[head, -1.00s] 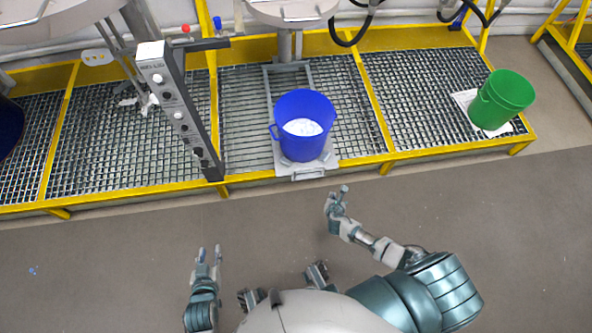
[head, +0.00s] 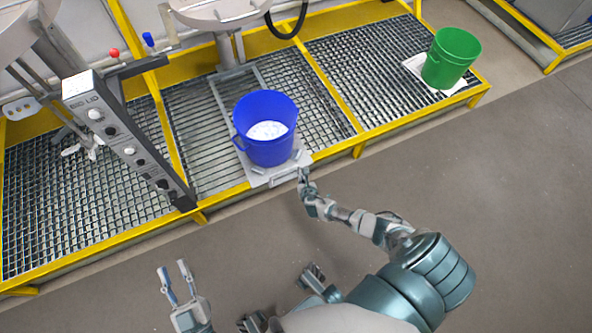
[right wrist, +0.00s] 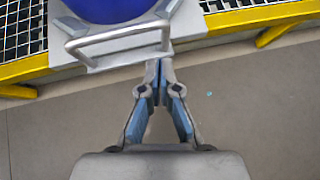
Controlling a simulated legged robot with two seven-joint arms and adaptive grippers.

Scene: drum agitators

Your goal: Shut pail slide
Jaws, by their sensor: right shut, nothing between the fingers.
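The blue pail (head: 266,128) holds white material and stands on the grey pail slide (head: 258,178), a plate at the front edge of the grated platform. The slide's metal handle (head: 286,178) sticks out at the front; it also shows in the right wrist view (right wrist: 118,38). My right gripper (head: 304,172) is shut and empty, with its fingertips close to the handle's right end. In the right wrist view the fingertips (right wrist: 158,68) meet just below the handle's right end; I cannot tell whether they touch. My left gripper (head: 176,268) is open and empty over the floor, away from the slide.
A green pail (head: 451,58) stands on a white pad at the platform's right. A grey control post (head: 125,135) with knobs rises left of the blue pail. The yellow platform edge (head: 335,150) runs along the front. The floor before it is clear.

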